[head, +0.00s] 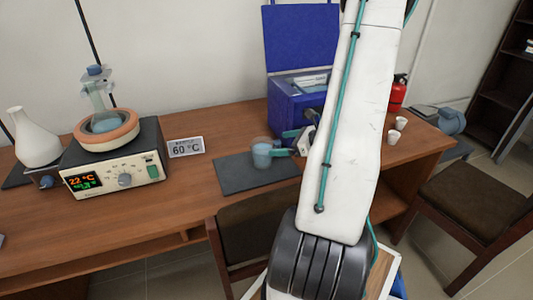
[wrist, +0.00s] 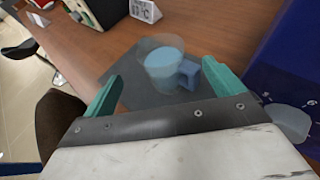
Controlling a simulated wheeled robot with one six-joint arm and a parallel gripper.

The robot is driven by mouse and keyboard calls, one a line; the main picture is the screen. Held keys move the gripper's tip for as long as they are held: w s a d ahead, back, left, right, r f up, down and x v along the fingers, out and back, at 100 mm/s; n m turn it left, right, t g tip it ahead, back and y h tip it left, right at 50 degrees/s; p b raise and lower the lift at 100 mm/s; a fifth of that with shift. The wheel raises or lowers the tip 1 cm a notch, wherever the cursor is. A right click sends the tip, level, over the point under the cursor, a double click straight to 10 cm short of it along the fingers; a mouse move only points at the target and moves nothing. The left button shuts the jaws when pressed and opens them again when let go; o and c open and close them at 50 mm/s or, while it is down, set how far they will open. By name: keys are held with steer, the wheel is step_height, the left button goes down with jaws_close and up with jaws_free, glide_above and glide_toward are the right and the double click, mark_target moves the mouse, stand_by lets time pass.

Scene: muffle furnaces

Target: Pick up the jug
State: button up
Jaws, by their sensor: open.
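The jug (head: 262,156) is a clear cup with pale blue liquid, upright on a dark grey mat (head: 232,176) on the wooden desk. In the wrist view the jug (wrist: 160,62) shows ahead of the fingertips, with its blue handle (wrist: 187,75) turned toward my right finger. My gripper (head: 284,143) is open, with its teal fingers close to the right side of the jug. In the wrist view my gripper (wrist: 162,72) has its fingers spread wide with nothing held. Whether a finger touches the jug I cannot tell.
A blue furnace (head: 285,105) with its lid up stands behind my arm. A heating plate (head: 115,165) carries a flask in an orange ring, left of a 60 °C sign (head: 186,147). White cups (head: 394,136) stand at right. Chairs (head: 250,235) stand before the desk.

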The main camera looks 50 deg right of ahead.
mark_target(266, 144)
steer(key=x, duration=0.7)
steer(key=shift+w, duration=0.2)
steer(key=shift+f, duration=0.1)
steer(key=c, duration=1.7)
step_height(266, 144, up, 10)
steer(key=shift+r, duration=0.1)
